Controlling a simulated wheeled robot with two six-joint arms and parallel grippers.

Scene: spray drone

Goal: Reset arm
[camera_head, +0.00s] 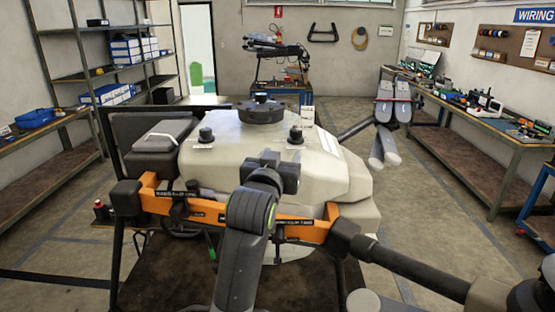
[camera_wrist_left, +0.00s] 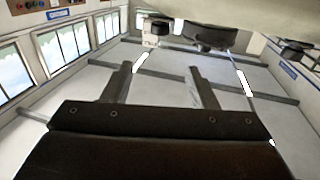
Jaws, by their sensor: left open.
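My left arm (camera_head: 246,225) rises from the bottom centre of the head view, in front of a spray drone. My left gripper (camera_head: 272,160) is in front of the drone's pale tank body (camera_head: 325,170). In the left wrist view its two fingers (camera_wrist_left: 162,85) are spread apart with nothing between them. That view appears upside down, with the ceiling behind the fingers and the tank (camera_wrist_left: 250,12) along the top edge. An orange frame bar (camera_head: 300,229) crosses the drone's front, partly hidden by my arm. My right gripper does not show.
A dark drone boom (camera_head: 410,270) reaches out to the lower right. A workbench (camera_head: 490,125) with tools lines the right wall. Shelves (camera_head: 105,78) with boxes stand at the left. A blue cart (camera_head: 282,90) is behind the drone. Open floor (camera_head: 440,215) lies to the right.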

